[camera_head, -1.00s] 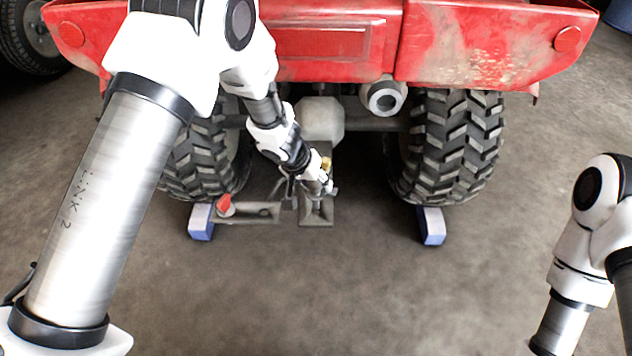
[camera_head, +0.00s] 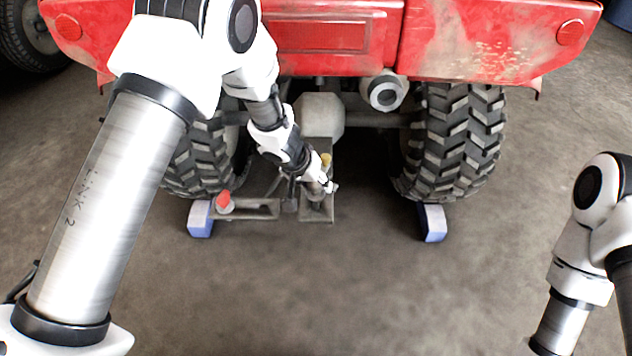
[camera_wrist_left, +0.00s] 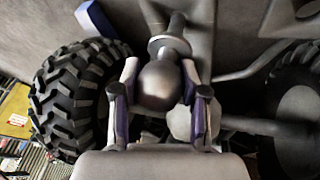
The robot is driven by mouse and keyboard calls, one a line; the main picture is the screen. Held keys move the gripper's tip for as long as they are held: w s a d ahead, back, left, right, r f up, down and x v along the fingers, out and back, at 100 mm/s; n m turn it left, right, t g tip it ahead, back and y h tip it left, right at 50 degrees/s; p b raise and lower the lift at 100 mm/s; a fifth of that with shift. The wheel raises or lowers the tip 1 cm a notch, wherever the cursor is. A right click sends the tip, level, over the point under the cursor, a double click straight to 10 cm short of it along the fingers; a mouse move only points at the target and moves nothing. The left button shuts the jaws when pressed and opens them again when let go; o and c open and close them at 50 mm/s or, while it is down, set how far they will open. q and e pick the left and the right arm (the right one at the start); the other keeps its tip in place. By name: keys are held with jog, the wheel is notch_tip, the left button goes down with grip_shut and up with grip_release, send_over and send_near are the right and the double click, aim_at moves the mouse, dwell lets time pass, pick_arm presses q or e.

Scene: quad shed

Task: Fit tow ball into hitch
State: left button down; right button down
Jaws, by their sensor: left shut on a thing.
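The tow ball (camera_wrist_left: 158,84) is a dark, smooth metal ball with a collar and a narrower shank, seen large in the left wrist view. My left gripper (camera_wrist_left: 160,90) is shut on the ball, one finger on each side. In the head view my left gripper (camera_head: 328,187) is low behind the quad, over the grey metal hitch plate (camera_head: 318,213). The shank points toward the grey hitch part (camera_wrist_left: 200,30) in the wrist view. I cannot tell whether the shank is in a hole. The ball is hard to make out in the head view. My right gripper is out of view.
The red quad (camera_head: 470,45) stands above, with knobby tyres (camera_head: 455,140) on both sides and blue blocks (camera_head: 432,223) at the tyres. A red knob (camera_head: 223,201) sits left of the hitch. The concrete floor in front is clear.

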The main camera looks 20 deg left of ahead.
aim_at(313, 193)
pick_arm(q)
jog(key=shift+f+b, duration=0.35)
jog(key=shift+f, duration=0.25)
jog(key=shift+f+b, duration=0.8)
jog(key=shift+f, duration=0.6)
jog(key=shift+f, duration=0.35)
jog(key=c, duration=0.5)
grip_release()
jog(key=shift+c, duration=0.2)
